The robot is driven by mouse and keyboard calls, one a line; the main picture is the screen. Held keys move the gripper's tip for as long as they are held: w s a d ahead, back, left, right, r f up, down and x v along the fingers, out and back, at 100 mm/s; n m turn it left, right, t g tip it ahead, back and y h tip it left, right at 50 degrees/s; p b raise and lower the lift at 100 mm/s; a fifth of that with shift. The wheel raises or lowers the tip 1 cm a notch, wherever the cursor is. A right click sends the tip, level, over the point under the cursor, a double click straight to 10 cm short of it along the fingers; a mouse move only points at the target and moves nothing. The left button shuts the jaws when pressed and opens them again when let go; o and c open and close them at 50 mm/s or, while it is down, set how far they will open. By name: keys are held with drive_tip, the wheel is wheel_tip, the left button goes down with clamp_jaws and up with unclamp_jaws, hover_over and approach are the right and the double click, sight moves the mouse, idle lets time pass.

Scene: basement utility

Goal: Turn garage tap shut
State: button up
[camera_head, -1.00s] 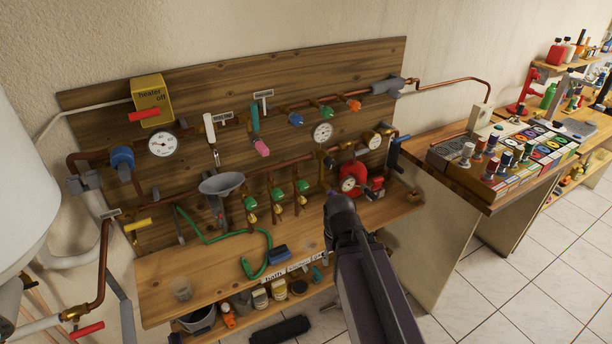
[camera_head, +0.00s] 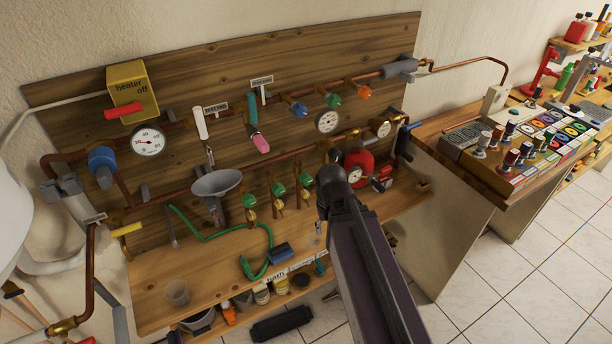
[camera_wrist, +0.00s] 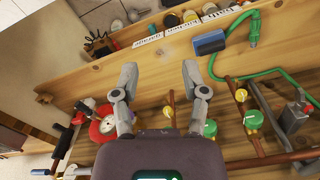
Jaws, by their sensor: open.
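Three taps with green handles stand in a row on the pipe board in the head view: left (camera_head: 249,200), middle (camera_head: 278,189) and right (camera_head: 305,179). Two green handles show in the wrist view (camera_wrist: 253,120) (camera_wrist: 210,128); the third is hidden behind my gripper. White name labels run along the bench's front edge (camera_head: 290,270); in the wrist view (camera_wrist: 148,40) they appear upside down, and I cannot tell surely which tap is the garage one. My gripper (camera_wrist: 159,70) is open and empty above the bench, apart from the taps. Its fingers are not clear in the head view.
A grey funnel (camera_head: 217,184) and a green hose (camera_head: 205,237) are left of the taps. A red round gauge unit (camera_head: 360,162) is to their right. A blue block (camera_head: 280,252) lies on the wooden bench (camera_head: 150,280). Jars stand on the shelf below.

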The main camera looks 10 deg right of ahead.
drive_tip(key=shift+a, duration=0.1)
drive_tip(key=o, duration=0.5)
drive_tip(key=shift+a+f, duration=0.1)
drive_tip(key=w+a+f+m+t+y+b, duration=0.65)
drive_tip(key=w+m+b, duration=0.4)
drive_tip(key=b, duration=0.35)
drive_tip(key=w+d+m+t+b, duration=0.3)
drive_tip(key=d+m+t+b, duration=0.2)
drive_tip(key=m, duration=0.4)
drive_tip(key=w+d+f+m+t+b, duration=0.1)
drive_tip(key=w+d+m+t+b, duration=0.2)
drive_tip(key=m, duration=0.7)
drive_tip(key=d+t+b, duration=0.2)
drive_tip(key=b, duration=0.2)
drive_tip(key=shift+w+f+h+b, duration=0.15)
drive_tip(key=shift+w+h+b, duration=0.1)
drive_tip(key=shift+h+b, duration=0.1)
drive_tip(key=shift+w+t, duration=0.15)
drive_tip(key=shift+t, duration=0.1)
